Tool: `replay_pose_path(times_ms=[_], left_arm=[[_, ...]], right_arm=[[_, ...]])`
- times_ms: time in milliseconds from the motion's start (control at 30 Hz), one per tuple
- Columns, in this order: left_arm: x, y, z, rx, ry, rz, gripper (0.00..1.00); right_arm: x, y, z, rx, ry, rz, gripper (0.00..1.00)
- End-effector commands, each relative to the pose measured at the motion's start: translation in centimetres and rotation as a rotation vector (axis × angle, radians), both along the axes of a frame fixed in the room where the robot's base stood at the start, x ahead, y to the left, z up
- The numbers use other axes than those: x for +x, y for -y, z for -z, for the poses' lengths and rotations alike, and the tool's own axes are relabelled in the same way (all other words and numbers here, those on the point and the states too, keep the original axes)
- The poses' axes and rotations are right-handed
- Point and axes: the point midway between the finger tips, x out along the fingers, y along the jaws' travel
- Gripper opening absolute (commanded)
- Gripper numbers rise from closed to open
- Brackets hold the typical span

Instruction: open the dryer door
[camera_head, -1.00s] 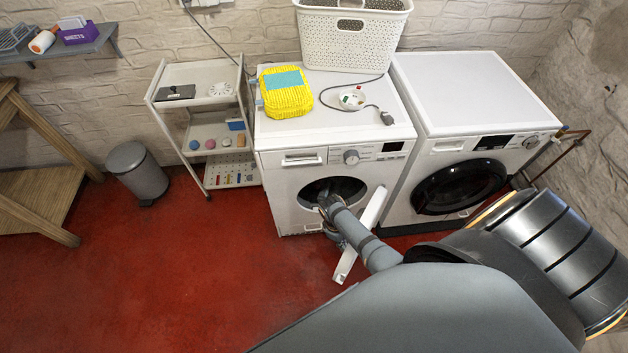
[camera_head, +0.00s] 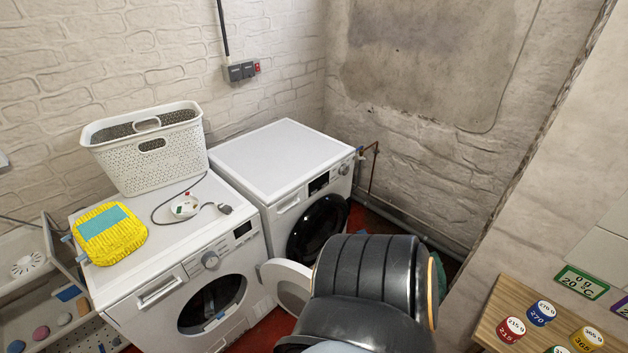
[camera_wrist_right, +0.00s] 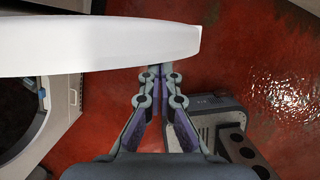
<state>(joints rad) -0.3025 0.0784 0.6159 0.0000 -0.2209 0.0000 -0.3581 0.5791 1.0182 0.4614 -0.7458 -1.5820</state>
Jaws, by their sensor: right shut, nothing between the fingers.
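The left white machine (camera_head: 165,325) has a round dark opening (camera_head: 212,305), and its white door (camera_head: 290,285) stands swung open to the right. The right white machine (camera_head: 275,205) has a dark round door (camera_head: 318,228) that looks closed. I cannot tell by label which one is the dryer. In the right wrist view my right gripper (camera_wrist_right: 160,78) is shut and empty, its tips close to the edge of the white door (camera_wrist_right: 100,45); contact is unclear. My arm hides this gripper in the head view. My left gripper is in neither view.
Red floor (camera_wrist_right: 250,60) shows beyond the gripper.

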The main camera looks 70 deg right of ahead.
Motion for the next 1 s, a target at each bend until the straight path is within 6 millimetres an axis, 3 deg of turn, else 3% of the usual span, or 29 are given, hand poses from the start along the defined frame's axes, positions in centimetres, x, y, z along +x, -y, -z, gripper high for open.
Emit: replay_pose_path(times_ms=[33, 200, 400, 1000], left_arm=[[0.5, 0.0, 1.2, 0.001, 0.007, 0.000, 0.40], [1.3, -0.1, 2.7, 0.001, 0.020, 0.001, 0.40], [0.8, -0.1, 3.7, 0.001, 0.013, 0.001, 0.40], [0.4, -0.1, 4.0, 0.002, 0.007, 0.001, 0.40]], right_arm=[[-0.4, 1.4, 0.6, -0.005, -0.002, -0.030, 0.00], [-0.9, 4.6, 0.5, -0.003, -0.003, -0.120, 0.00], [-1.0, 6.8, 0.3, 0.000, -0.002, -0.183, 0.00], [-1.1, 7.7, 0.0, 0.001, -0.001, -0.209, 0.00]])
